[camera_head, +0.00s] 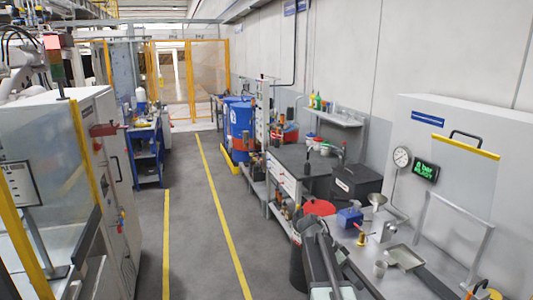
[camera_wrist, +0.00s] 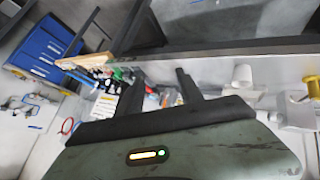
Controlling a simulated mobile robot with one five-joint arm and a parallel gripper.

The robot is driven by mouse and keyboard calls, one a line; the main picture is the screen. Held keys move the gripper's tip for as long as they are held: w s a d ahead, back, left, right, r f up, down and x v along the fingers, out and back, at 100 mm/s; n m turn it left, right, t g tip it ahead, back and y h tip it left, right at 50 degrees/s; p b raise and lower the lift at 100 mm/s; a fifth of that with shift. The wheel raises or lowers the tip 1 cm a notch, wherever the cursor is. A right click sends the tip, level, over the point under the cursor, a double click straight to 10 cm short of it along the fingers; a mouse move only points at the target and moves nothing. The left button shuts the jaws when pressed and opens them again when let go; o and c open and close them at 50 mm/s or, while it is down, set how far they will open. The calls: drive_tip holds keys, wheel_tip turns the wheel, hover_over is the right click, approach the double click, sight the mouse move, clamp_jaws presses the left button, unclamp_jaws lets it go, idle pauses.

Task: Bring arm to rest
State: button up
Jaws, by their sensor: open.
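My gripper (camera_wrist: 160,88) shows in the wrist view, with two dark fingers standing apart beyond a grey-green housing with a small lit indicator. Nothing is visible held between the fingers. Behind them is a pale surface with a cluster of small bottles and labelled items (camera_wrist: 125,80); I cannot tell how far away these are. In the head view, grey arm-like parts rise at the bottom centre, in front of the right-hand bench (camera_head: 375,263); the fingertips cannot be made out there.
A red-topped bin (camera_head: 319,207) stands close by. A grey cabinet (camera_head: 100,130) is at left. The aisle floor (camera_head: 200,240) between is clear.

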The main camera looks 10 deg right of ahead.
drive_tip(key=s+a+f+n+t+y, duration=0.1)
drive_tip(key=a+f+n+y, duration=0.1)
drive_tip(key=a+n, duration=0.4)
drive_tip(key=s+a+f+n+t+y, duration=0.2)
drive_tip(key=a+n, duration=0.4)
drive_tip(key=a, duration=0.5)
drive_tip(key=s+a+f+n+t+y, duration=0.1)
drive_tip(key=s+a+f+n+y, duration=0.1)
drive_tip(key=a+n, duration=0.3)
drive_tip(key=a+f+y+b, duration=0.1)
drive_tip(key=a, duration=0.2)
drive_tip(key=shift+a+f+n+t, duration=0.25)
drive_tip(key=shift+f+n+t, duration=0.05)
drive_tip(key=shift+f+n, duration=0.1)
drive_tip(key=shift+c, duration=0.8)
drive_tip(key=shift+d, duration=0.1)
